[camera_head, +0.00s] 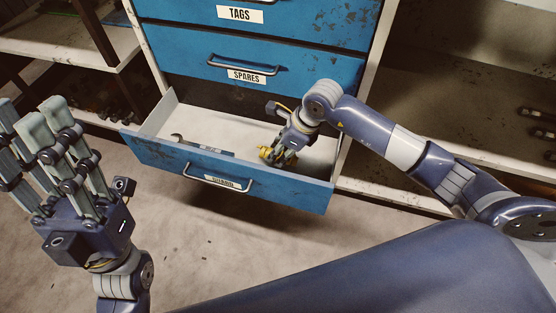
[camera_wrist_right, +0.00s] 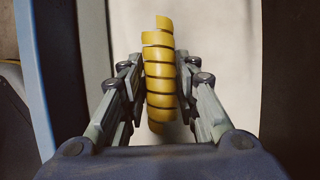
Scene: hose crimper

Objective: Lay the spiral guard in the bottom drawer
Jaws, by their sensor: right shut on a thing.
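The yellow spiral guard (camera_wrist_right: 160,80) stands between the fingers of my right gripper (camera_wrist_right: 160,88), which is shut on it. In the head view my right gripper (camera_head: 282,153) reaches down into the open bottom drawer (camera_head: 165,160), toward its right end, with part of the yellow guard (camera_head: 265,153) showing beside the fingers. I cannot tell whether the guard touches the drawer floor. My left gripper (camera_head: 55,150) is raised at the left, with its fingers open and empty, away from the drawer.
A wrench (camera_head: 182,139) and a small dark item lie in the left part of the drawer. Closed blue drawers labelled SPARES (camera_head: 246,76) and TAGS (camera_head: 240,15) are above. Shelves (camera_head: 470,90) stand to the right and left. The light drawer floor around the guard looks clear.

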